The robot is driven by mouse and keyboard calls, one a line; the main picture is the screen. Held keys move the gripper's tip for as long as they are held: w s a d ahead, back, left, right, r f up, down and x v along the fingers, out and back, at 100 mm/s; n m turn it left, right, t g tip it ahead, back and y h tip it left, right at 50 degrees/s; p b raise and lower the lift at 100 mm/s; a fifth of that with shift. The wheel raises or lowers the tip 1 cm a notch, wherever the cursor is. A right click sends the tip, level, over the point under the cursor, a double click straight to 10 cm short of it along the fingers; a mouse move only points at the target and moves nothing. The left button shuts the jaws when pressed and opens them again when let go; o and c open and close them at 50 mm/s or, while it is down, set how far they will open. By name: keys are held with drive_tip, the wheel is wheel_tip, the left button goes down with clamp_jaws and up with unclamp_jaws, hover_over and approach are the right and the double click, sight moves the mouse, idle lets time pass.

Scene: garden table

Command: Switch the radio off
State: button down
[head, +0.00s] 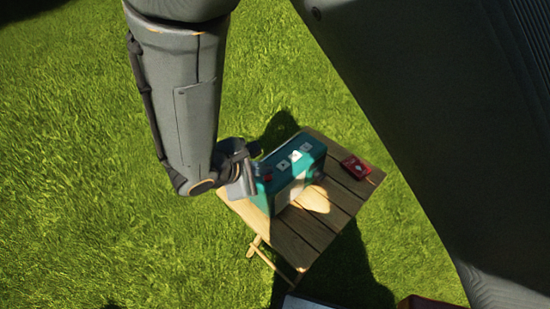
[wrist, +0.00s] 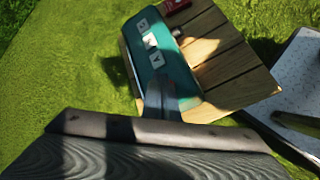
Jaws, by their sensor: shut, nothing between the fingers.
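A teal radio (head: 290,172) stands on a small wooden slatted table (head: 345,196). Its top carries several white buttons (head: 283,164) with dark symbols and a red button (head: 267,178) near its left end. The radio also shows in the wrist view (wrist: 165,60), with three white buttons in a row. My gripper (head: 246,184) is shut and empty at the radio's left end, close to the red button.
A small red box (head: 356,167) lies at the table's right corner, apart from the radio. A pale, speckled surface (wrist: 305,75) stands beside the table in the wrist view. Part of a dark red object (head: 430,302) shows at the head view's bottom edge. Grass surrounds the table.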

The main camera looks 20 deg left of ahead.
wheel_tip(320, 180, up, 6)
drive_tip(key=p, duration=0.3)
drive_tip(key=shift+p, duration=0.4)
idle(0.3)
drive_tip(key=w+d+r+m+g+h, duration=0.1)
drive_tip(key=d+r+m+g, duration=0.2)
drive_tip(key=d, duration=0.7)
drive_tip(key=w+d+m+g+h, duration=0.1)
drive_tip(key=d+m+g, duration=0.2)
drive_tip(key=d+m, duration=0.5)
drive_tip(key=s+d+r+m+g+y, duration=0.1)
drive_tip(key=s+d+r+m+y, duration=0.1)
drive_tip(key=d+m, duration=0.4)
drive_tip(key=s+d+r+m+g+y, duration=0.1)
drive_tip(key=s+d+r+m+y, duration=0.2)
drive_tip(key=d, duration=0.9)
drive_tip(key=shift+s+d+m, duration=0.2)
drive_tip(key=shift+s+m, duration=0.65)
drive_tip(key=shift+m, duration=0.55)
